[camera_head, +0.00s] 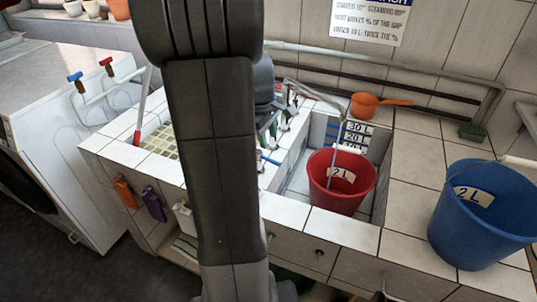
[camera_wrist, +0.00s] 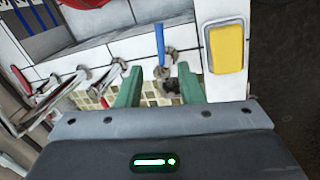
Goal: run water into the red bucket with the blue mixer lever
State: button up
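The red bucket (camera_head: 335,199) stands upright in the sink basin, marked 2 L. Its red edge (camera_wrist: 85,3) also shows at the top of the wrist view. A thin pale line runs down into the bucket; I cannot tell whether it is pipe or water. The blue mixer lever (camera_wrist: 160,43) stands out from a metal fitting on the tiles in the wrist view. A small blue piece beside my arm in the head view seems to be this lever (camera_head: 270,161). My gripper (camera_wrist: 160,84) is open, its green fingers either side of the lever's line. My arm hides much of it in the head view.
A blue bucket (camera_head: 478,228) stands on the counter at right. An orange dipper (camera_head: 366,105) lies behind the basin. Blue (camera_head: 75,77) and red (camera_head: 106,62) tap handles are over the washing machine at left. Other metal taps (camera_wrist: 105,80) and a yellow sponge (camera_wrist: 228,47) flank my gripper.

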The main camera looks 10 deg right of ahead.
aim_at(272, 160)
jog(key=f, duration=0.3)
jog(key=w+d+f, duration=0.1)
jog(key=f, duration=0.5)
jog(key=shift+w+d+f, duration=0.15)
jog(key=shift+c, duration=0.4)
grip_shut()
